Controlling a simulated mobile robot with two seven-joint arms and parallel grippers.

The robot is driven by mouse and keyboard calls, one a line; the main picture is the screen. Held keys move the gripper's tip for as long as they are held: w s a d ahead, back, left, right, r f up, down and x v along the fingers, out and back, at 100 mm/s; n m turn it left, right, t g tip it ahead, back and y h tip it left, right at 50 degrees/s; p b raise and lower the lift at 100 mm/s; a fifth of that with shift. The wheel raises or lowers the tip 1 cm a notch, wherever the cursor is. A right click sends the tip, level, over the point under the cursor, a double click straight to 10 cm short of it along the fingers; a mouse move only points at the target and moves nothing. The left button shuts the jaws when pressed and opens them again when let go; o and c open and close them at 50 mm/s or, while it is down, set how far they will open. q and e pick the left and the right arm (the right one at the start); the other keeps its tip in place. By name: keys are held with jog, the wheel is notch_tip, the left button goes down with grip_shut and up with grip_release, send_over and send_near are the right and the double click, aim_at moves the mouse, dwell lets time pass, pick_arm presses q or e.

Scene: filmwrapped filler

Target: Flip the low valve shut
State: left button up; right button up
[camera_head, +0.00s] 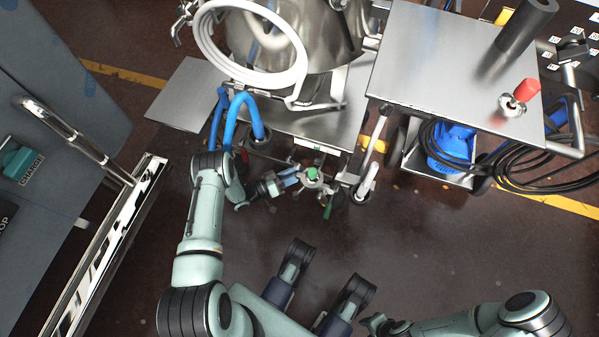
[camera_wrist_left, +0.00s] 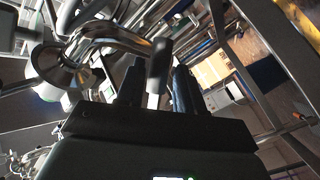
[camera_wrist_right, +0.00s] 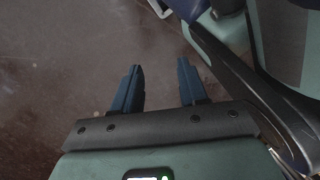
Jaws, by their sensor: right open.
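A valve fitting with a green centre (camera_head: 312,174) sits low under the front of the steel vessel in the head view. A green handle (camera_head: 328,208) hangs below it. My left gripper (camera_head: 290,178) is just left of the fitting, its fingers pointing at it; contact cannot be made out. In the left wrist view a black-ended lever (camera_wrist_left: 158,65) shows at the fingertips of the left gripper (camera_wrist_left: 157,88). Whether the fingers grip it is unclear. My right gripper (camera_wrist_right: 156,85) is open and empty over the floor, away from the valve.
The steel vessel (camera_head: 290,45) with a coiled white hose (camera_head: 212,40) stands behind. Blue hoses (camera_head: 240,108) are close to my left arm. A steel cart (camera_head: 430,65) is at the right, a grey cabinet (camera_head: 45,130) at the left. Floor (camera_head: 440,240) is clear at front right.

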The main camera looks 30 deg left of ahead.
pick_arm(q)
jog(key=shift+x, duration=1.1)
pick_arm(e)
jog(key=shift+s+f, duration=0.2)
jog(key=shift+s, duration=0.4)
pick_arm(q)
grip_shut()
pick_arm(e)
jog(key=shift+w, duration=0.1)
